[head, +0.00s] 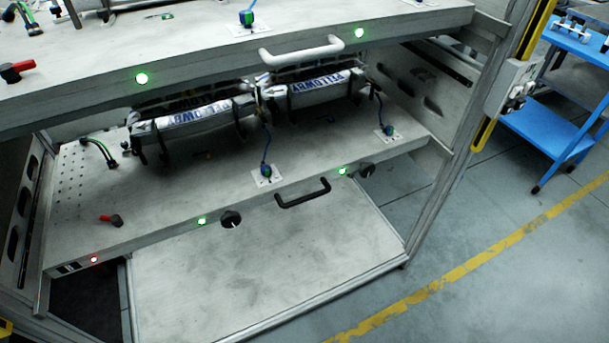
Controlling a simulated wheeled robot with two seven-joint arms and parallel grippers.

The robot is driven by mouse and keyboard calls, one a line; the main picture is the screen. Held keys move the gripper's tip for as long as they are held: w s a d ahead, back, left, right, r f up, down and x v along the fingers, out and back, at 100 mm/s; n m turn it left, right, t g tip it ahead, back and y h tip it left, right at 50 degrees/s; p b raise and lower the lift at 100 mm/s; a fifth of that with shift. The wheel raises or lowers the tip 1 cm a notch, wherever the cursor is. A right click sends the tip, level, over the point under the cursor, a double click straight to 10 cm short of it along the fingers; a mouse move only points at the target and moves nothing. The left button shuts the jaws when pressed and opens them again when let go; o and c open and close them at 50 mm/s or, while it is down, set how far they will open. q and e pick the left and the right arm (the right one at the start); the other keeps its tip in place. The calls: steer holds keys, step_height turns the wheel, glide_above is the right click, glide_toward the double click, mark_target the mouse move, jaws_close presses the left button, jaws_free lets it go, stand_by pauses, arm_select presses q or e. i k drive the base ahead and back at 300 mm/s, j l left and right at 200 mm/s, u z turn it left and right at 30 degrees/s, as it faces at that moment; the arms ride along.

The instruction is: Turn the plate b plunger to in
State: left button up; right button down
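Two round black knobs sit on the front edge of the lower plate, one near the middle (231,219) and one farther right (367,170). They look like plungers, but I see no readable letter that marks either as plate b. The middle knob shows a small light mark on its face. Whether either is in or out I cannot tell. The lower plate (180,205) also has a black pull handle (303,194) on its front edge. Neither of my grippers is in view.
The upper plate (210,55) has a white handle (301,51) and overhangs the lower one. Wrapped label packs (195,118) stand between them. Green lamps (201,220), a red lamp (94,259) and a red lever (110,219) show. A blue cart (550,130) stands right; floor in front is clear.

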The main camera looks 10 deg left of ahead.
mark_target(116, 219)
steer(key=u, duration=1.65)
steer(key=j, duration=0.4)
